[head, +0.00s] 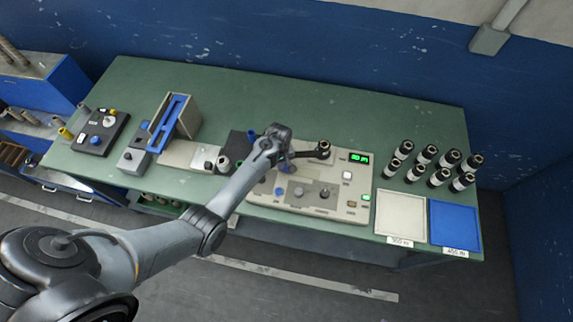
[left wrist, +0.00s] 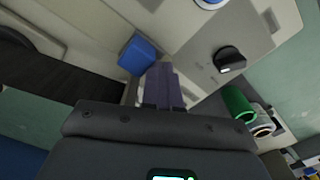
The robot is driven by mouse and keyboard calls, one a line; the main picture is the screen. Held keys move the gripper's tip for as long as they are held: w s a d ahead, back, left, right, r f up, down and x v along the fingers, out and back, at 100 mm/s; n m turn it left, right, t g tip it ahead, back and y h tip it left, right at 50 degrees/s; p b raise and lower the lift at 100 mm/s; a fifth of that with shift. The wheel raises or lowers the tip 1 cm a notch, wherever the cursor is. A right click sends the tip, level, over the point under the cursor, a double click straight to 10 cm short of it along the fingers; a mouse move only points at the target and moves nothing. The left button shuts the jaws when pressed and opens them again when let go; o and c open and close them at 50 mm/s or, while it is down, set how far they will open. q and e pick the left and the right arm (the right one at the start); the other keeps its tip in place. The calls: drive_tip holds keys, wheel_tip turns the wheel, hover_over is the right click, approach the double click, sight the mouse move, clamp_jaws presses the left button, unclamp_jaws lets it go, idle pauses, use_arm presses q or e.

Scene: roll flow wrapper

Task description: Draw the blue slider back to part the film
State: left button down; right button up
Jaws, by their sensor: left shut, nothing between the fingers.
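A blue block (left wrist: 138,55), which looks like the slider, shows in the left wrist view on the light machine panel (head: 338,225). It sits just beyond and to the left of my left gripper's fingertips (left wrist: 165,70). The fingers are together with nothing between them. I cannot tell whether they touch the block. In the head view my left gripper (head: 284,164) is over the machine's back left part, and the arm and wrist hide much of that area. No film can be made out clearly. My right gripper is not in view.
A black knob (left wrist: 230,60) and a green roll (left wrist: 238,103) are close by in the left wrist view. In the head view, several black rolls (head: 428,153) stand at the right, behind a white tray (head: 401,215) and a blue tray (head: 455,224). The table's back is clear.

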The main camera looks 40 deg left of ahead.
sight(304, 174)
use_arm(q)
drive_tip(key=shift+w+d, duration=0.3)
drive_tip(key=shift+d, duration=0.3)
drive_tip(key=shift+w+d, duration=0.3)
drive_tip(key=shift+d, duration=0.3)
drive_tip(key=shift+w+d+b, duration=0.2)
drive_tip(key=shift+w+d, duration=0.1)
drive_tip(key=shift+d, duration=0.35)
drive_tip(key=shift+w+d+b, duration=0.15)
drive_tip(key=shift+w+d, duration=0.2)
drive_tip(key=shift+d, duration=0.35)
drive_tip(key=shift+w+d+b, duration=0.2)
drive_tip(key=shift+w+d, duration=0.1)
drive_tip(key=shift+d, duration=0.35)
drive_tip(key=shift+w+d+b, duration=0.15)
drive_tip(key=shift+w+d, duration=0.15)
drive_tip(key=shift+d, duration=0.3)
drive_tip(key=shift+w+d+b, duration=0.15)
drive_tip(key=shift+w+d, duration=0.15)
drive_tip(key=shift+d, duration=0.3)
drive_tip(key=shift+s+a, duration=0.1)
drive_tip(key=shift+s+a+r+p, duration=0.15)
drive_tip(key=shift+s+a+p, duration=0.05)
drive_tip(key=shift+a+p, duration=0.4)
wheel_tip(304, 174, up, 4)
drive_tip(key=p, duration=0.4)
drive_tip(key=shift+d, duration=0.15)
wheel_tip(304, 174, up, 4)
drive_tip(key=p, duration=0.4)
